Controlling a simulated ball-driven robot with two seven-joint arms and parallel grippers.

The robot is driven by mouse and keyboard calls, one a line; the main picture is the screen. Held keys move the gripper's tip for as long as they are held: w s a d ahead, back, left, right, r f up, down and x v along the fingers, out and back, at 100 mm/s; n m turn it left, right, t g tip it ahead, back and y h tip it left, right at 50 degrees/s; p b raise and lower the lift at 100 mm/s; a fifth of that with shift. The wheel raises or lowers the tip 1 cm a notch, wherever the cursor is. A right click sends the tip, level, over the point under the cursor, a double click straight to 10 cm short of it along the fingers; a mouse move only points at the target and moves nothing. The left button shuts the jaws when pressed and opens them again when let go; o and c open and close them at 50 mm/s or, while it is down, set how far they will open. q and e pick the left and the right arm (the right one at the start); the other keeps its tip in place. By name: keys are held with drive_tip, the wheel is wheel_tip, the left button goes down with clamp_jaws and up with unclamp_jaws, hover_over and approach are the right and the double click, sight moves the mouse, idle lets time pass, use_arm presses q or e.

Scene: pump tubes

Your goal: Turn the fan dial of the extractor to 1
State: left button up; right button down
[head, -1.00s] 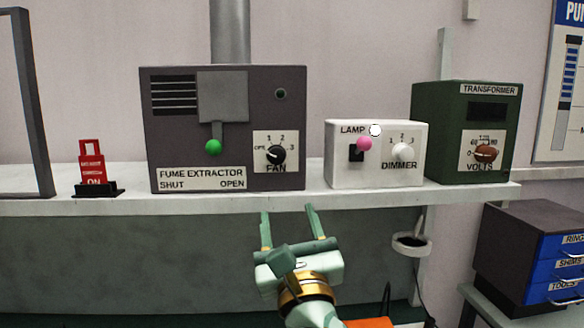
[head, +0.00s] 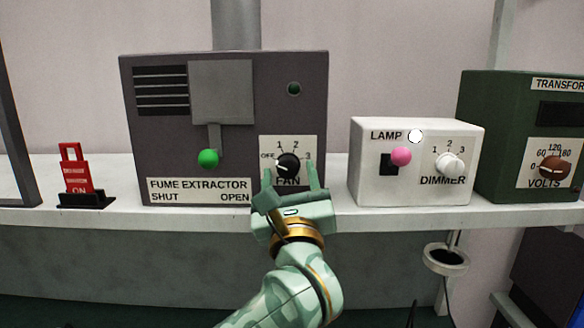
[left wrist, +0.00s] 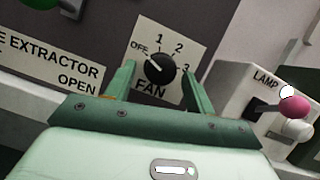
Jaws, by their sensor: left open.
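The fume extractor (head: 160,125) is a dark grey box on the shelf. Its black fan dial (head: 288,163) sits on a white plate marked OFF, 1, 2, 3. In the left wrist view the dial (left wrist: 160,68) shows a light pointer mark towards OFF, at its upper left. My left gripper (head: 291,180) is open, its two fingers pointing at the dial plate from just below and in front. In the left wrist view the fingers (left wrist: 157,85) lie to either side of the dial's lower part, and contact with it cannot be told. My right gripper is not in view.
A green-knobbed lever (head: 208,158) hangs on the extractor, left of the dial. The white lamp box (head: 360,190) with a pink knob stands to the right, then the green transformer (head: 485,120). A red switch (head: 76,170) stands at the left.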

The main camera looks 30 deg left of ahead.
use_arm(q)
drive_tip(key=shift+s+r, duration=0.1)
drive_tip(key=shift+s, duration=0.05)
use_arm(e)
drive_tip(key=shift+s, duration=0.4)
use_arm(q)
drive_tip(key=c, duration=1)
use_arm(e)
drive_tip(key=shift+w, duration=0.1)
